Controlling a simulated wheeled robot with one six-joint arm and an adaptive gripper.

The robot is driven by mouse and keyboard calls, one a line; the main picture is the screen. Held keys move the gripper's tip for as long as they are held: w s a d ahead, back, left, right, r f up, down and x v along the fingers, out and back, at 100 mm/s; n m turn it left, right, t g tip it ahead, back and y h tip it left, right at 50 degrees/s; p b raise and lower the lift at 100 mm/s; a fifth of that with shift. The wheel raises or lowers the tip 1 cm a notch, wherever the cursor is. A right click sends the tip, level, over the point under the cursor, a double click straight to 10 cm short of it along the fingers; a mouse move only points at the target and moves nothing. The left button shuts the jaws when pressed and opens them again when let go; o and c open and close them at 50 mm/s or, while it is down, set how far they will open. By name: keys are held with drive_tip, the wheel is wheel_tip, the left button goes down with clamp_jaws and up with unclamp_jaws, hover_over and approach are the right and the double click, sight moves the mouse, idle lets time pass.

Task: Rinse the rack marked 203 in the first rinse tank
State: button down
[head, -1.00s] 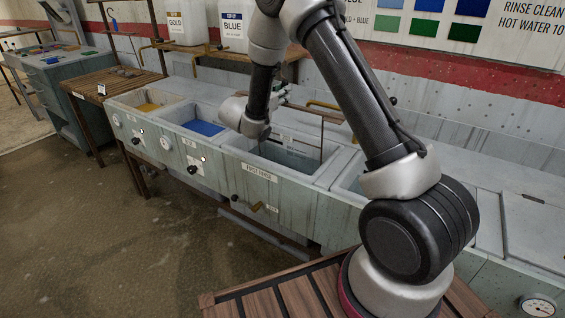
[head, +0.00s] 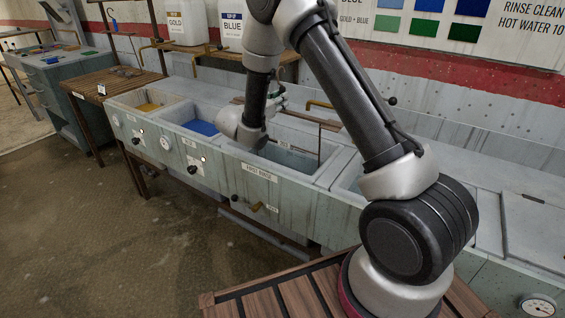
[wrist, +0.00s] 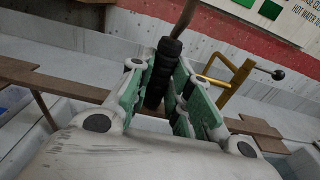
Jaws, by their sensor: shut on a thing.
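My gripper (wrist: 172,95) is shut on the black ribbed handle (wrist: 158,75) of a rack, with green-padded fingers on both sides. The rack's brown crossbar (wrist: 55,84) runs beneath the fingers in the wrist view. In the head view the crossbar (head: 306,119) lies over the first rinse tank, and a thin upright of the rack (head: 320,146) reaches down into it. A small pale tag (head: 284,145) shows in the tank opening, its number too small to read surely. The FIRST RINSE tank (head: 259,173) is labelled on its front. My arm hides part of the rack and gripper.
A blue dye tank (head: 203,128) and a yellow one (head: 150,107) stand to the left. Tank walls and further basins lie to the right. A yellow pipe with a black-knobbed lever (wrist: 232,83) stands close behind the gripper.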

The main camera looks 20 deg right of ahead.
drive_tip(key=shift+w+d+r, duration=0.1)
idle(0.3)
drive_tip(key=x, duration=0.3)
idle(0.5)
idle(2.3)
